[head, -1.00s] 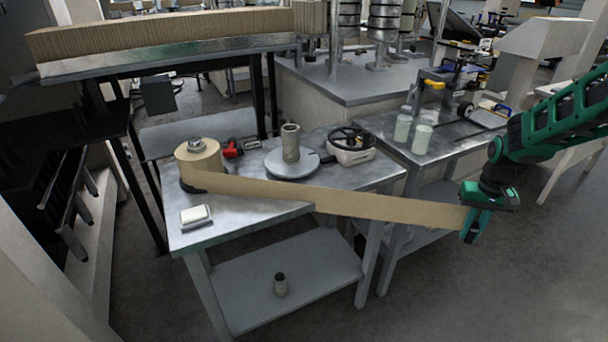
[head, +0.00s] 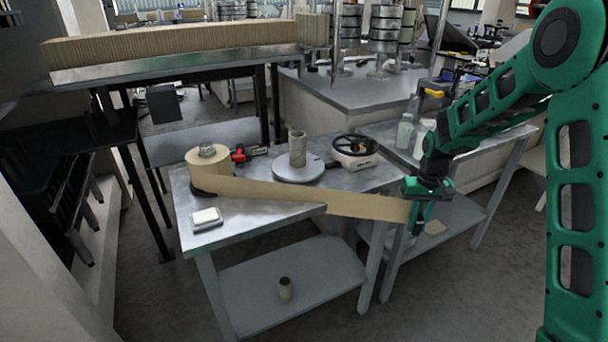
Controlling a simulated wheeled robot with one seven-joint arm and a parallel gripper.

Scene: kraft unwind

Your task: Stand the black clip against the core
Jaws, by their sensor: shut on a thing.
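The core, a grey-brown tube (head: 298,148), stands upright on a round grey disc (head: 297,172) on the near metal table. A small black piece (head: 331,164), probably the black clip, lies low at the disc's right edge, apart from the core; its shape is too small to make out. A brown kraft roll (head: 209,171) sits at the table's left, and its paper strip (head: 330,199) runs right, past the table's front edge. My gripper (head: 418,219) is shut on the strip's free end, right of the table and well away from core and clip.
A white-topped block (head: 207,218) lies at the table's front left. A red tool (head: 240,155) and a handwheel device (head: 355,150) stand behind. Pale jars (head: 405,131) are on the right table. A short tube (head: 285,289) stands on the lower shelf.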

